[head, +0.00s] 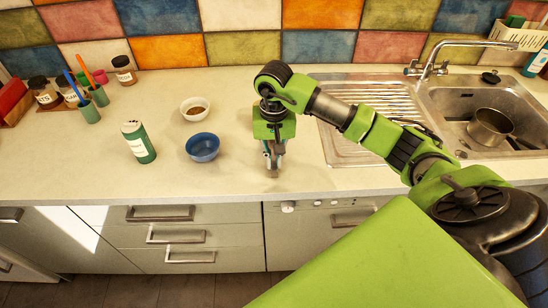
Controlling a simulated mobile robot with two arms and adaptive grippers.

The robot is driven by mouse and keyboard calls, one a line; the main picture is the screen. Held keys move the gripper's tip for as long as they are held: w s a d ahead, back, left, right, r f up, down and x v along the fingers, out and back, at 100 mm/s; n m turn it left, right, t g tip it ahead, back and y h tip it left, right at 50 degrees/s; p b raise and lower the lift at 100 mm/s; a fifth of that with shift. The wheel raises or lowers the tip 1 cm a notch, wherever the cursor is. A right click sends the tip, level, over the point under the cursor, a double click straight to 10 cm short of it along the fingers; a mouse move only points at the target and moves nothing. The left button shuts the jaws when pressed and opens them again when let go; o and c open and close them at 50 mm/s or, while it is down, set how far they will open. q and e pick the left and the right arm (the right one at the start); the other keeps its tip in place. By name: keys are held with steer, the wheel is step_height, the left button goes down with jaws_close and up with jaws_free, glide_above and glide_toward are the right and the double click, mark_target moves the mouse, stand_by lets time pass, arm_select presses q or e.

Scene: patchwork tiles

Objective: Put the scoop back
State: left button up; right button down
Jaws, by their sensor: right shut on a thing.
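My right gripper (272,168) points down over the worktop, to the right of the blue bowl. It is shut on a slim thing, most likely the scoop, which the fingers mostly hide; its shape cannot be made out. Two small green cups (88,112) stand at the back left; a blue handle (75,86) and an orange handle (86,72) stick up there. A white bowl (187,106) holds brown contents. The blue bowl (203,147) stands in front of it and looks empty. My left gripper is not in view.
A green labelled bottle (139,142) stands left of the blue bowl. Jars (124,70) and a red block (10,98) are at the back left. A sink (460,97) with a pot (490,127) is at right. The worktop's front left is clear.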

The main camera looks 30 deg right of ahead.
mark_target(274, 163)
steer(key=shift+f, duration=0.2)
steer(key=c, duration=2.2)
jaws_free()
steer(key=shift+o, duration=0.2)
steer(key=shift+r, duration=0.1)
steer(key=shift+r, duration=0.25)
step_height(274, 163, up, 12)
steer(key=b, duration=0.2)
steer(key=shift+f, duration=0.15)
